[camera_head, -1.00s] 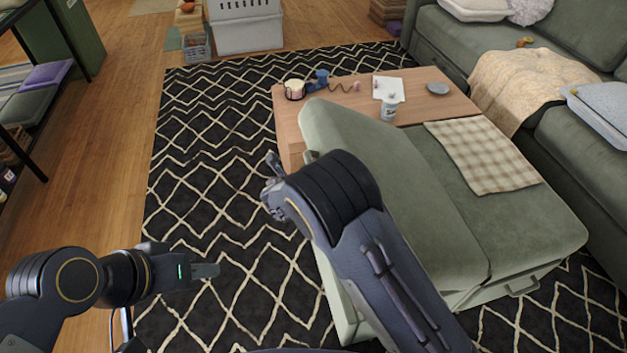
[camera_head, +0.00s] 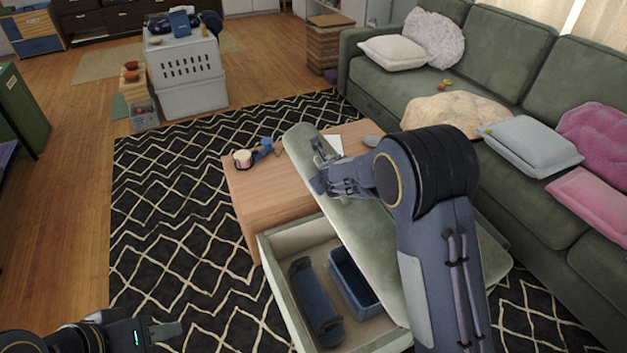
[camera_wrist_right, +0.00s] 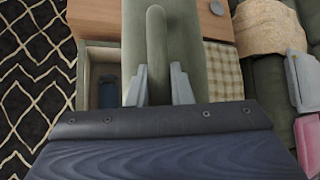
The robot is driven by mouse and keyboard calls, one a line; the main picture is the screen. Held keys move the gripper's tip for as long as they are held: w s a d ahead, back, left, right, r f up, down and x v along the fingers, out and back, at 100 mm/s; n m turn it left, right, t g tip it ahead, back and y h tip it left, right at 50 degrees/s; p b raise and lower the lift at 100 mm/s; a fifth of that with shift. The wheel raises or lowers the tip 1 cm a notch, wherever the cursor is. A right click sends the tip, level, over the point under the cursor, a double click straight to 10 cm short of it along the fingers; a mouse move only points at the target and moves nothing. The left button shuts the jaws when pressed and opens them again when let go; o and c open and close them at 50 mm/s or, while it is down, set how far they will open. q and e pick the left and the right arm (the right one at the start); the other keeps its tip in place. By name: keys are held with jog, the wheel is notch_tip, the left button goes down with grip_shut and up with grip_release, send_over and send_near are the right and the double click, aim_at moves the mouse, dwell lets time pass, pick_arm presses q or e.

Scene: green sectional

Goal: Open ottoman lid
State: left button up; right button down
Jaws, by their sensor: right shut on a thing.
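The green ottoman (camera_head: 268,262) stands on the rug with its lid (camera_head: 355,225) tilted up, so its inside shows. It holds a dark blue rolled or long item (camera_head: 316,302) and a blue bin (camera_head: 352,282). My right gripper (camera_head: 318,172) is at the raised lid, partly hidden by its own arm. In the right wrist view the fingers (camera_wrist_right: 158,88) stand on either side of the lid's edge (camera_wrist_right: 156,45) and are shut on it. My left gripper (camera_head: 172,328) is low at the left, away from the ottoman; its jaw gap cannot be made out.
A wooden coffee table (camera_head: 247,190) stands right behind the ottoman with small items on it. A green sofa (camera_head: 500,165) with cushions runs along the right. The patterned rug (camera_head: 180,210) is clear to the left.

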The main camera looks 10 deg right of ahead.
jog(key=shift+w+d+r, duration=0.15)
jog(key=shift+d, duration=0.4)
jog(key=c, duration=1.3)
grip_release()
jog(key=shift+a, duration=0.1)
jog(key=v, duration=0.6)
jog(key=shift+r+p, duration=0.3)
jog(key=shift+p, duration=0.05)
jog(key=shift+s+r, duration=0.3)
jog(key=shift+s, duration=0.4)
